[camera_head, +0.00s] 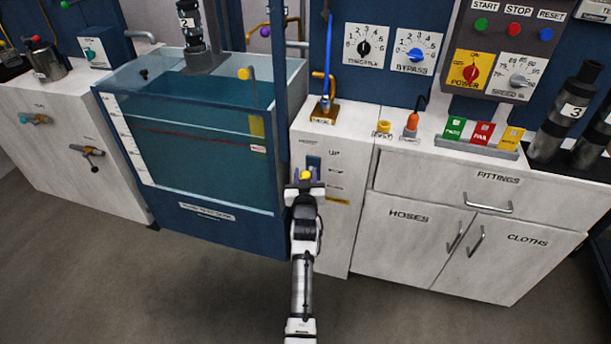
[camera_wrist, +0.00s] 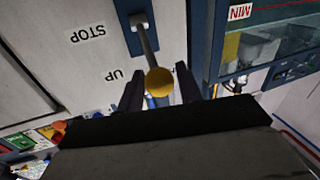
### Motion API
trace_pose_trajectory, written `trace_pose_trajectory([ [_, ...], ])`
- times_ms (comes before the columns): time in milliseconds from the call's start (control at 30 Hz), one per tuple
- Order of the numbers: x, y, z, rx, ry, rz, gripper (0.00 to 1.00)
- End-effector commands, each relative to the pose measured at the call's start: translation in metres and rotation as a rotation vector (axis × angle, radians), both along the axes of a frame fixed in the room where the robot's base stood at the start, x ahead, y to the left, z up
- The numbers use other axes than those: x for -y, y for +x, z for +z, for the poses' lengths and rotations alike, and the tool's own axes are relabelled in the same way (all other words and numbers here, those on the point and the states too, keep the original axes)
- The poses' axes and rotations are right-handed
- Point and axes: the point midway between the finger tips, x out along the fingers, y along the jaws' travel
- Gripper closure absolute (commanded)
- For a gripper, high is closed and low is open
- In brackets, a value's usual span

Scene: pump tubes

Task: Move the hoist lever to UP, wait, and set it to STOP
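The hoist lever has a yellow ball knob (camera_head: 305,175) and stands out from a blue slot plate (camera_head: 313,163) on the white cabinet front. In the wrist view its grey rod runs from the slot to the yellow knob (camera_wrist: 159,82). The upside-down labels UP (camera_wrist: 124,75) and STOP (camera_wrist: 87,33) show beside the plate. The knob appears level with UP, but it stands out towards the camera, so I cannot tell the lever's exact setting. My gripper (camera_head: 304,186) is at the lever. Its dark fingers (camera_wrist: 158,74) are open on either side of the knob, with gaps visible.
A blue-framed water tank (camera_head: 200,220) stands just left of the lever panel. A white cabinet (camera_head: 410,240) with drawer and door handles is on the right. The grey floor in front is clear.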

Motion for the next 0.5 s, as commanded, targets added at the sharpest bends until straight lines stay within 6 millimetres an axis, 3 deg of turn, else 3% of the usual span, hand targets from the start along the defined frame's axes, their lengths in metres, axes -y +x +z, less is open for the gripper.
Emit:
trace_pose_trajectory([
  [33,0.0,-0.0001,-0.0001,0.0,0.0,0.0,0.71],
  [267,0.0,-0.0002,-0.0001,0.0,0.0,0.0,1.0],
  [500,-0.0001,-0.0006,-0.001,0.0,0.0,0.0,1.0],
])
